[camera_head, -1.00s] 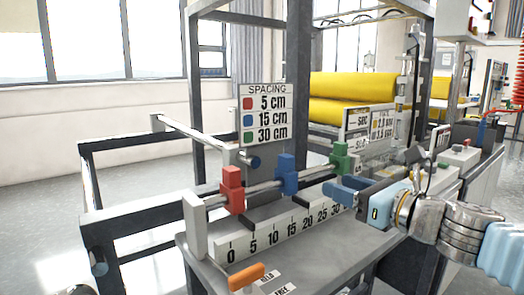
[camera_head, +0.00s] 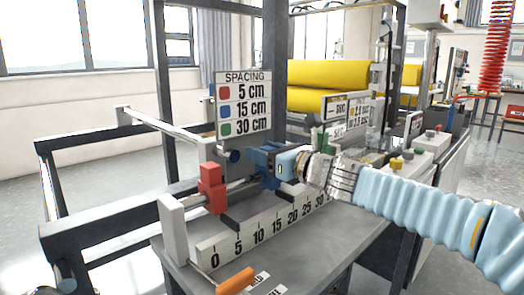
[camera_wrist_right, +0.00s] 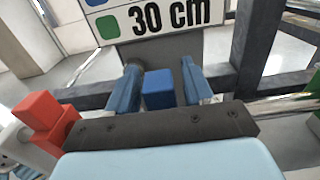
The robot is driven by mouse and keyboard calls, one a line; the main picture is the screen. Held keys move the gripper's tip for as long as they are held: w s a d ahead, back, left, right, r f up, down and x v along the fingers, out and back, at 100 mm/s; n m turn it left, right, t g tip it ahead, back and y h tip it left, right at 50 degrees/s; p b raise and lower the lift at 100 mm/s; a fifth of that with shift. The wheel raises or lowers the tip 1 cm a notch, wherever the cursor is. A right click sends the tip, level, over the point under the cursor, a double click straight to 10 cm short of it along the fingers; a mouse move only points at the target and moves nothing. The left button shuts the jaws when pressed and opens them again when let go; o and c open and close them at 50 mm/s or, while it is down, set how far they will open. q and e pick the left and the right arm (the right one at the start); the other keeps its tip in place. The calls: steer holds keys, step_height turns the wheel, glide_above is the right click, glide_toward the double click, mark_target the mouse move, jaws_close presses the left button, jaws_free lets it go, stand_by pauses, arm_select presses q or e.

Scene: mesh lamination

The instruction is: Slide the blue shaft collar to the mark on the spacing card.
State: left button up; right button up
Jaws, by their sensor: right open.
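The blue shaft collar (camera_wrist_right: 157,88) shows in the right wrist view between the two blue fingers of my right gripper, with gaps on both sides. In the head view my right gripper (camera_head: 262,165) is at the rail, and its blue fingers largely hide the collar. The gripper is open around it. The spacing card (camera_head: 243,104) stands behind the rail and lists red 5 cm, blue 15 cm and green 30 cm. A numbered scale (camera_head: 265,229) runs along the front. A dark pointer (camera_head: 289,199) shows near its 15 to 20 stretch.
The red collar (camera_head: 212,188) is on the rail to the left, near 5. The green collar (camera_head: 321,138) is to the right, partly hidden by my arm. An orange handle (camera_head: 236,281) lies in front of the scale. Yellow rolls (camera_head: 325,87) are behind.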

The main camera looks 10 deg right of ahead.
steer(key=shift+w+a, duration=0.3)
steer(key=shift+w, duration=0.15)
jaws_close()
steer(key=shift+s+a+f, duration=0.1)
steer(key=shift+a, duration=0.05)
arm_select(q)
steer(key=shift+s+a+f+b, duration=0.2)
steer(key=shift+a+f+b, duration=0.1)
steer(key=shift+f+b, duration=0.15)
steer(key=shift+s+a+f+b, duration=0.15)
steer(key=shift+a+f+b, duration=0.1)
steer(key=shift+f+b, duration=0.15)
arm_select(e)
steer(key=s+a, duration=0.1)
steer(key=a, duration=0.1)
steer(key=s+a, duration=0.1)
steer(key=a, duration=0.1)
steer(key=shift+s, duration=0.3)
